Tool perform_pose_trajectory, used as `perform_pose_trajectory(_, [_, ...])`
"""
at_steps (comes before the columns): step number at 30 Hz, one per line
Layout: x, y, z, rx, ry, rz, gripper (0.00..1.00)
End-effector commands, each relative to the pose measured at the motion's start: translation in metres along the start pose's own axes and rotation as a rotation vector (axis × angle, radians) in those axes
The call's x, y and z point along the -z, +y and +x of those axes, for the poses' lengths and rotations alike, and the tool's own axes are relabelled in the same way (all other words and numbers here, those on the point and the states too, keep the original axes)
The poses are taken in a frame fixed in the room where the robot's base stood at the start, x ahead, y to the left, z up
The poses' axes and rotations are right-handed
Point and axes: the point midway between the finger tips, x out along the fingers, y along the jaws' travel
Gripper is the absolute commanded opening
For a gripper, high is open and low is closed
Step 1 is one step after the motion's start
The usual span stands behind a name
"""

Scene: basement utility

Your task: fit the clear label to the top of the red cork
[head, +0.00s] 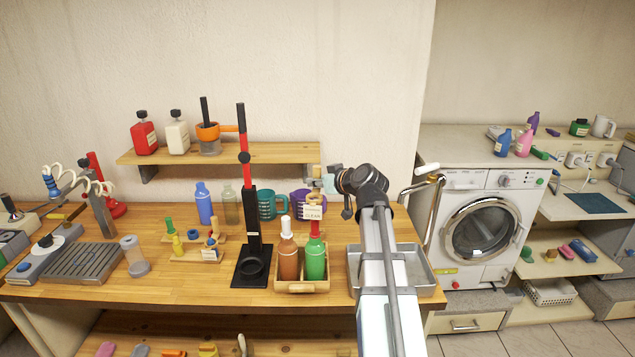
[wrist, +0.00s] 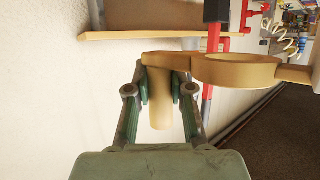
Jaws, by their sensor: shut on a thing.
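The clear label (head: 313,212) is a small pale tag with dark lettering, with a tan part above it. In the head view it appears just above or in front of the red cork (head: 315,230); I cannot tell whether they touch. The red cork stands upright in the green bottle (head: 315,262). My gripper (head: 327,182) is above and slightly right of the bottle. In the wrist view my gripper (wrist: 158,88) is shut on a tan post (wrist: 160,110), which joins a tan ring (wrist: 234,69), apparently parts of the label. The cork is not clear there.
A brown bottle (head: 288,260) with a white stopper stands left of the green one in a wooden caddy (head: 302,287). A black and red stand (head: 254,220) rises close by on the left. A metal tray (head: 424,277) is right. Mugs (head: 300,203) stand behind.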

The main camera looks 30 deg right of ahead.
Motion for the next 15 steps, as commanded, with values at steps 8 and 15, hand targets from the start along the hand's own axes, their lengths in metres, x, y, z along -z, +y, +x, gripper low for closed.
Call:
perform_pose_trajectory(8, [-0.002,0.000,0.000,0.001,0.003,-0.002,0.00])
perform_pose_trajectory(15, [-0.022,0.000,0.008,0.002,0.002,-0.001,0.00])
